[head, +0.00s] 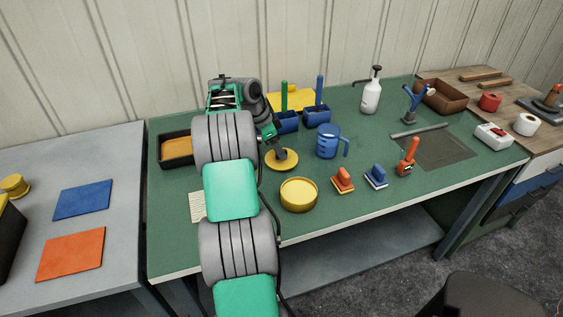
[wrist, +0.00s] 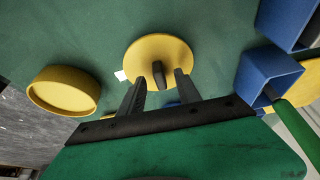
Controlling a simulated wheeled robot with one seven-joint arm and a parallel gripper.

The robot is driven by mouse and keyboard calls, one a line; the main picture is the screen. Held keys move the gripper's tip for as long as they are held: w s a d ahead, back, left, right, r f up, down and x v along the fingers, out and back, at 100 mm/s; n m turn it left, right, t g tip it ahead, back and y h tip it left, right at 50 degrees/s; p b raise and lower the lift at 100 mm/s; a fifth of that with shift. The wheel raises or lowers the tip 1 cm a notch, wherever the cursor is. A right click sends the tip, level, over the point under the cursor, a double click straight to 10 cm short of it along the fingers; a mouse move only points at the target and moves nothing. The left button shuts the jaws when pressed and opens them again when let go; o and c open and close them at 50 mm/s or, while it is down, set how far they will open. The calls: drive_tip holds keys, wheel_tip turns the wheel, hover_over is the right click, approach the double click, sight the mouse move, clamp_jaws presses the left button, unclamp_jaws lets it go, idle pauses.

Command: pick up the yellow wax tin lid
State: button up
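The yellow wax tin lid (head: 289,164) is a flat round disc lying on the green bench top. In the wrist view the lid (wrist: 145,52) shows a dark knob (wrist: 158,73) standing at its middle. My gripper (head: 280,153) is over the lid, pointing down. In the wrist view my gripper (wrist: 159,78) has its two fingers apart, one on each side of the knob as seen. I cannot tell whether they are level with the knob. The open yellow tin (head: 298,194) stands nearer the bench's front edge; it also shows in the wrist view (wrist: 65,91).
Blue bins (head: 287,125) stand just behind the lid, with a blue jug (head: 327,142) to its right. Orange (head: 343,181) and blue (head: 376,177) handled tools lie further right. A dark tray (head: 166,152) is at the left. Bench top around the yellow tin is clear.

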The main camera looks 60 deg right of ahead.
drive_tip(key=shift+s+d+f, duration=0.15)
drive_tip(key=shift+f, duration=0.4)
drive_tip(key=shift+c, duration=0.2)
clamp_jaws()
